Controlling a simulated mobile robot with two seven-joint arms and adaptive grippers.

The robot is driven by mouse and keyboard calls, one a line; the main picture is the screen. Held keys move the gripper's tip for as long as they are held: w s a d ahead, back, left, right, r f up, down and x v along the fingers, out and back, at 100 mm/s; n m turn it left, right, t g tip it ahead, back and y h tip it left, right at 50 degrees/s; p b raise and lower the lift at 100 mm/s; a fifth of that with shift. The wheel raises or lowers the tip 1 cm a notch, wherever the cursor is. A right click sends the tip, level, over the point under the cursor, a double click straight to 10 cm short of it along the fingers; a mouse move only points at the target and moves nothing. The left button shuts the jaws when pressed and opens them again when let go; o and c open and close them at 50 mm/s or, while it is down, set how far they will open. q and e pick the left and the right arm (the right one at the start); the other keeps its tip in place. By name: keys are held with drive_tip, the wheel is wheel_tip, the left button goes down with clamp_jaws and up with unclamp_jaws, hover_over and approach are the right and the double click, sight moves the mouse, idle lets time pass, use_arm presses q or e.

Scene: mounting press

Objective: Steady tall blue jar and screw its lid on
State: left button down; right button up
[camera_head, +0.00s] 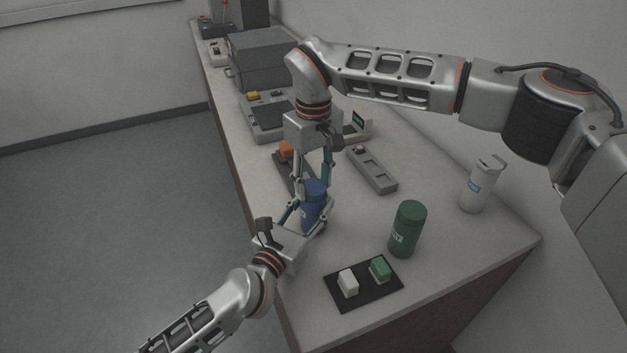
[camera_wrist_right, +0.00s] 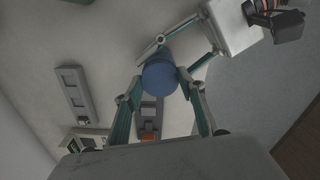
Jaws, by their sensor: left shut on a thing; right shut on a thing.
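The tall blue jar (camera_head: 311,217) stands upright on the bench near its left edge. Its blue lid (camera_head: 316,187) is on top; in the right wrist view the lid (camera_wrist_right: 160,78) is a round disc seen from above, hiding most of the jar. My left gripper (camera_head: 306,215) is shut around the jar's body from the front left. Its fingers also show in the right wrist view (camera_wrist_right: 183,56). My right gripper (camera_head: 317,186) points down from above and is shut on the lid, one finger on each side (camera_wrist_right: 160,88). Whether the lid sits fully down I cannot tell.
A green jar (camera_head: 407,230) and a black mat (camera_head: 365,296) with a white block and a green block are to the right.

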drive_tip(key=shift+r, duration=0.1)
drive_tip(key=o, duration=0.8)
drive_tip(key=shift+r, duration=0.1)
drive_tip(key=shift+r, duration=2.1)
drive_tip(key=shift+c, duration=0.4)
